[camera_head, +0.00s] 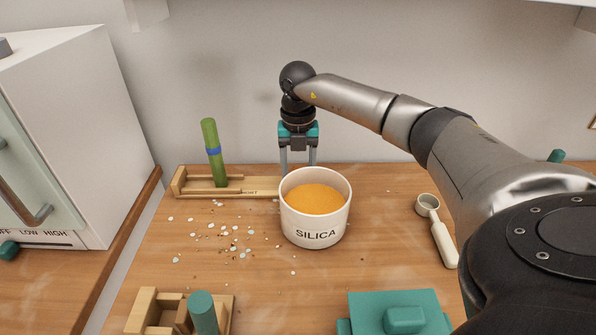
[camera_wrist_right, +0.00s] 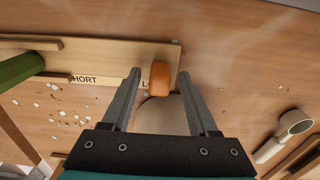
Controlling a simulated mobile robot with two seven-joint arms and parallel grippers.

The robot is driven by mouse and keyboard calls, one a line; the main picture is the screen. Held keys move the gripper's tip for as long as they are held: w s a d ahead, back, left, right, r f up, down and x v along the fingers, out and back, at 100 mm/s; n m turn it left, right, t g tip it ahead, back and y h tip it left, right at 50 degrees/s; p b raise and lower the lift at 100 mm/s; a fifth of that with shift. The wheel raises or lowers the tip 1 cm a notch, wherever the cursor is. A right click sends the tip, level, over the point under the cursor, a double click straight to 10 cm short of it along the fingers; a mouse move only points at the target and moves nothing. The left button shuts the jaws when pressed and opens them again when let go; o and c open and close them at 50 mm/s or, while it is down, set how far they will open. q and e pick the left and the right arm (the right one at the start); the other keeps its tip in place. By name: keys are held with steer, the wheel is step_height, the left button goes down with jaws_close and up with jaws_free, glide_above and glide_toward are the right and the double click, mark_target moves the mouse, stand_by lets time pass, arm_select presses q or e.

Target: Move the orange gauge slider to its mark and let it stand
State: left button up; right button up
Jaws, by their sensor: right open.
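The wooden gauge board (camera_head: 260,189) lies along the wall, its right part hidden behind the SILICA tub in the head view. In the right wrist view the board (camera_wrist_right: 110,66) shows the word SHORT and, further right, a partly covered word starting with L. The orange slider (camera_wrist_right: 160,80) sits near the board's right end by that second word. My right gripper (camera_head: 298,158) points down behind the tub, fingertips hidden there. In the wrist view its open fingers (camera_wrist_right: 159,76) stand on either side of the slider, with gaps visible. My left gripper is out of view.
The SILICA tub (camera_head: 316,222) with orange powder stands close in front of my right gripper. A green rod (camera_head: 213,155) with a blue band leans up at the board's left. White crumbs lie left of the tub. A scoop (camera_head: 437,230) lies right; a teal block (camera_head: 400,314) stands in front.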

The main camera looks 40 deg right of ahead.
jaws_close()
stand_by(0.4)
stand_by(1.0)
